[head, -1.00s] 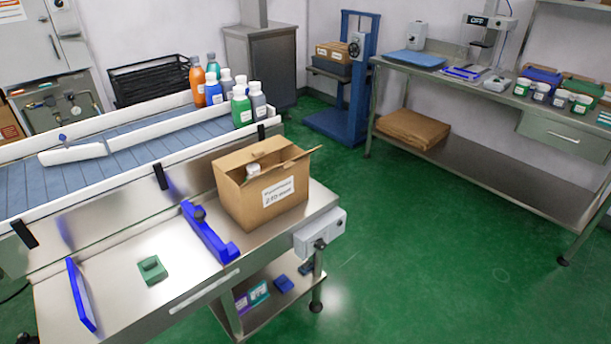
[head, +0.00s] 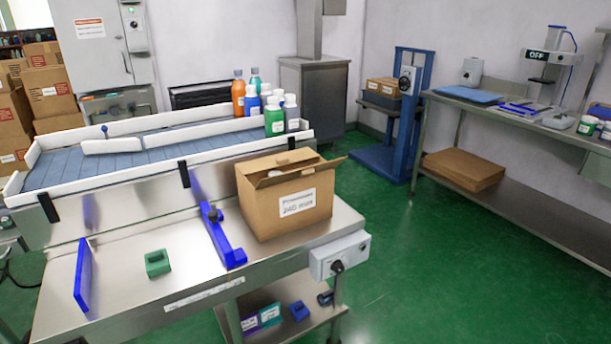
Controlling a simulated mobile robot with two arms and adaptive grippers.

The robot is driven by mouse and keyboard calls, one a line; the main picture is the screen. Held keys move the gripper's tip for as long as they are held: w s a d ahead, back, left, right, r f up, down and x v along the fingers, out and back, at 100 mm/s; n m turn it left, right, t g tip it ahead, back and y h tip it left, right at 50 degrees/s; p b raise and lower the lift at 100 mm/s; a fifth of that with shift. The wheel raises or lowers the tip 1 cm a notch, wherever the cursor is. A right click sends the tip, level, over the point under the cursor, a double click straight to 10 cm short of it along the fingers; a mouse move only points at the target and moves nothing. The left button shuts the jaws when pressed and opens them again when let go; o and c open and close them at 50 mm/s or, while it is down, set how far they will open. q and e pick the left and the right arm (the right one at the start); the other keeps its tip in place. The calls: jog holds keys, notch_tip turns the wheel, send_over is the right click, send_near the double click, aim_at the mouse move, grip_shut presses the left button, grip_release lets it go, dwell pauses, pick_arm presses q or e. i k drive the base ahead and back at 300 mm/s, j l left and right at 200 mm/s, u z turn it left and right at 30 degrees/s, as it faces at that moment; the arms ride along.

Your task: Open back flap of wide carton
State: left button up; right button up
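The wide carton (head: 268,215) is a brown cardboard box with a white label on its front. It stands on the right end of the steel table, right of a blue guide bar. Its top is partly covered by flaps: one flap (head: 278,161) at the back lies across the opening, and another flap (head: 305,171) sticks out to the right. A white bottle cap (head: 279,172) shows inside between the flaps. The other contents are hidden. Neither of my grippers is in view.
The blue guide bar (head: 220,237), a blue plate (head: 83,275) and a green block (head: 157,263) are on the steel table (head: 190,276). Several bottles (head: 274,116) stand on the conveyor (head: 140,160) behind the carton. A control box (head: 340,255) juts from the table's right edge. Green floor lies open to the right.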

aim_at(247, 167)
jog(key=i+l+z, duration=0.15)
jog(key=i, duration=0.85)
jog(key=j, duration=0.1)
